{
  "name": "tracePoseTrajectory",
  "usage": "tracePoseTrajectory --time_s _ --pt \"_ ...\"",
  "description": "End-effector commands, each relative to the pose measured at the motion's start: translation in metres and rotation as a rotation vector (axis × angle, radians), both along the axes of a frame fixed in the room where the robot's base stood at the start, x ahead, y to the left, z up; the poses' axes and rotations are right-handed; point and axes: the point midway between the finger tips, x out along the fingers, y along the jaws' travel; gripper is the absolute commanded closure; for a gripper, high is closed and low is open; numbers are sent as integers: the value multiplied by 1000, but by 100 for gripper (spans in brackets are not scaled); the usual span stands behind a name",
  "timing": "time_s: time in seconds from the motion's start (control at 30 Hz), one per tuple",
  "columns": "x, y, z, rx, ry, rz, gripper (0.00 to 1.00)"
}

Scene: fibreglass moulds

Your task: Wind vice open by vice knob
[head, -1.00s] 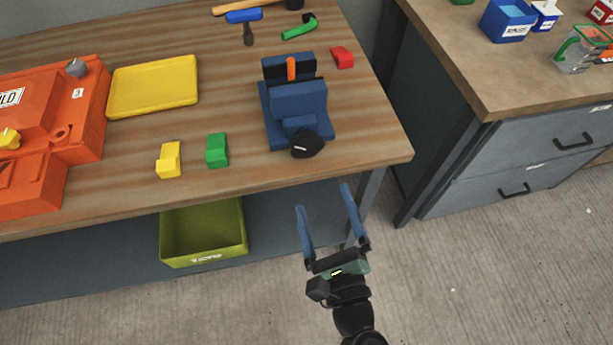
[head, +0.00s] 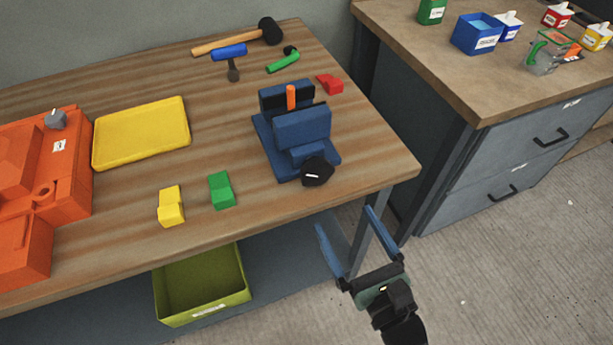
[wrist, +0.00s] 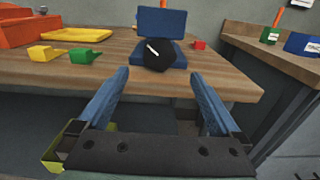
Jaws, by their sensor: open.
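The blue vice (head: 302,130) stands on the wooden workbench near its right end. Its black vice knob (head: 317,171) faces the bench's front edge and carries a white mark. An orange piece (head: 291,97) stands upright between the vice jaws. My gripper (head: 345,228) is open and empty, in front of the bench edge and lower in the picture than the knob. In the wrist view the knob (wrist: 159,55) is ahead, between and beyond the two blue fingers (wrist: 160,88), not touching them. The vice body (wrist: 163,24) rises behind the knob.
Yellow (head: 171,206) and green (head: 221,190) blocks lie left of the vice; a red block (head: 330,84) lies behind it. A yellow tray (head: 141,134) and orange mould (head: 40,190) are farther left. A green bin (head: 203,288) sits below. A second counter (head: 470,105) stands right.

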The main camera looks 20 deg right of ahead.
Motion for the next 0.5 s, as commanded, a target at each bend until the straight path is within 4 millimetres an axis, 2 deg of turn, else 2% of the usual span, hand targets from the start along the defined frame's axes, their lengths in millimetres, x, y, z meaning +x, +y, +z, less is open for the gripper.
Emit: tracePoseTrajectory --time_s 0.3,0.5 --pt "67 3 2 -2 -3 5 0" --pt "99 4 1 -1 -2 2 0"
